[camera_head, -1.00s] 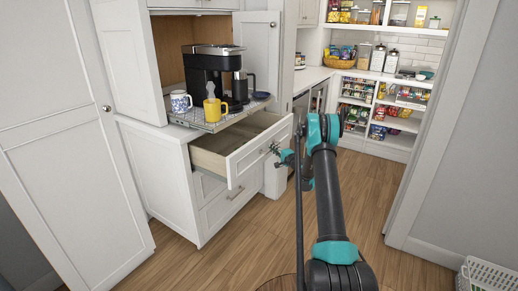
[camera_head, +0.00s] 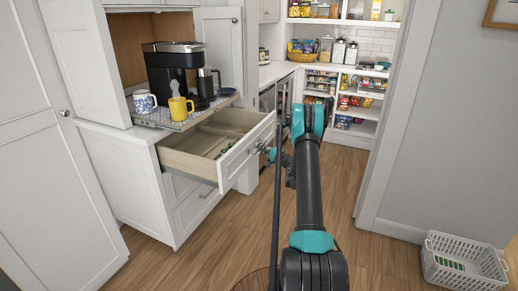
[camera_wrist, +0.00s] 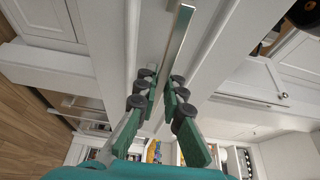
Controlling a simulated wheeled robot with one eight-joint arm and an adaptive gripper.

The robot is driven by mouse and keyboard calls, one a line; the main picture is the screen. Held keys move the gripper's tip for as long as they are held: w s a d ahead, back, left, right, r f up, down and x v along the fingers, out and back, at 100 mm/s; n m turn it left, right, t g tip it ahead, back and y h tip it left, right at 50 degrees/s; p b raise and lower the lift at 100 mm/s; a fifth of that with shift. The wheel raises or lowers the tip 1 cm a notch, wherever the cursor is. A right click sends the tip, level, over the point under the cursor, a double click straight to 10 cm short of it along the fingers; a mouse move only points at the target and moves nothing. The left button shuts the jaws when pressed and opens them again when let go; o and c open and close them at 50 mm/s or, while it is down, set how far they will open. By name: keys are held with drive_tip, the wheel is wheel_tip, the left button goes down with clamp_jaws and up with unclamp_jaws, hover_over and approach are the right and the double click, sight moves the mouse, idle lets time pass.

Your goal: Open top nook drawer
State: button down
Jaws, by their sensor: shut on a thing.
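The top nook drawer (camera_head: 245,152) is pulled well out of the white cabinet, and its inside shows with a divider and a few small items. My gripper (camera_head: 266,151) is at the drawer's front face. In the wrist view my gripper (camera_wrist: 158,88) has its two fingers closed around the end of the metal bar handle (camera_wrist: 180,35) of the drawer. The rest of the handle runs away from the fingers. In the head view the handle is mostly hidden by my gripper.
A mesh shelf (camera_head: 172,122) above the drawer holds a black coffee maker (camera_head: 170,72), a yellow mug (camera_head: 180,108) and a patterned mug (camera_head: 144,101). A lower drawer (camera_head: 197,210) is shut. A white basket (camera_head: 462,264) stands on the floor at right. The wooden floor between is clear.

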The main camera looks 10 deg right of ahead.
drive_tip(key=c, duration=1.6)
unclamp_jaws()
drive_tip(key=v, duration=1.2)
